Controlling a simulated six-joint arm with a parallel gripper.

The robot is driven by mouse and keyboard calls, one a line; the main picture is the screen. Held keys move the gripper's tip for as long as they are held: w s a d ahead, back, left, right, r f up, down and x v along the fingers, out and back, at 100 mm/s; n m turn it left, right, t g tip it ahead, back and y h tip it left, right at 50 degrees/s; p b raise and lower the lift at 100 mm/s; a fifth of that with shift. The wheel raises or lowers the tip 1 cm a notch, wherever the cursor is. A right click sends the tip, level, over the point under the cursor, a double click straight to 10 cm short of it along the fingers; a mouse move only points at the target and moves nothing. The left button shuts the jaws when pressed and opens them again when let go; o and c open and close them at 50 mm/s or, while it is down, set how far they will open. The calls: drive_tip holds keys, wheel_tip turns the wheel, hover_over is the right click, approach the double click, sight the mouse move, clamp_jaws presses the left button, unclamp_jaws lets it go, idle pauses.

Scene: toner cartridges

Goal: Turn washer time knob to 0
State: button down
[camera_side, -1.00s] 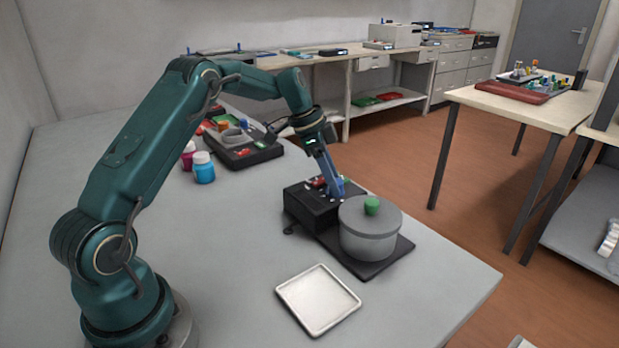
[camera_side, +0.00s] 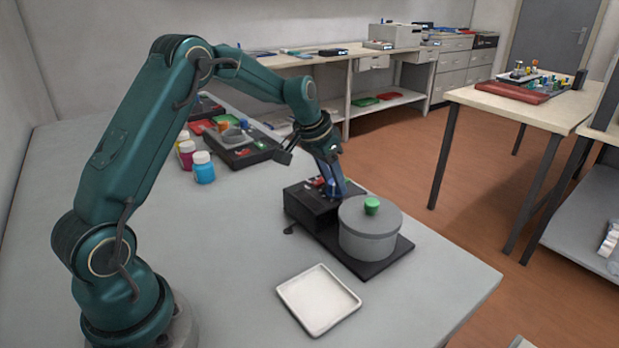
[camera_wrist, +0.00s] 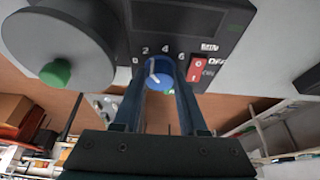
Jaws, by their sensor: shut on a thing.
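The time knob (camera_wrist: 160,72) is blue with a white pointer line, on the black control box (camera_side: 311,206) of the washer unit. In the wrist view the dial marks 0, 2, 4 and 6 curve around it, and the pointer lies toward the upper left, roughly on the side of the 2. My gripper (camera_wrist: 161,78) is shut on the knob, one finger on each side. In the side view my gripper (camera_side: 335,190) reaches down to the box and hides most of the knob. A grey lidded pot (camera_side: 368,236) with a green lid knob stands beside it.
A red on/off switch (camera_wrist: 198,68) sits right of the knob in the wrist view. A white tray (camera_side: 318,300) lies in front. Blue (camera_side: 203,168) and magenta (camera_side: 187,154) bottles and another black unit (camera_side: 250,155) stand behind on the grey table.

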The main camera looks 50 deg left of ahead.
drive_tip(key=n+y, duration=0.1)
drive_tip(key=n, duration=0.2)
drive_tip(key=shift+d+n, duration=0.15)
drive_tip(key=shift+n, duration=0.15)
drive_tip(key=shift+n+g+y, duration=0.5)
drive_tip(key=shift+n+y, duration=0.4)
drive_tip(key=shift+n, duration=1.1)
drive_tip(key=shift+d, duration=0.1)
drive_tip(key=shift+c, duration=2.2)
unclamp_jaws()
drive_tip(key=shift+r, duration=0.1)
drive_tip(key=shift+v, duration=2.5)
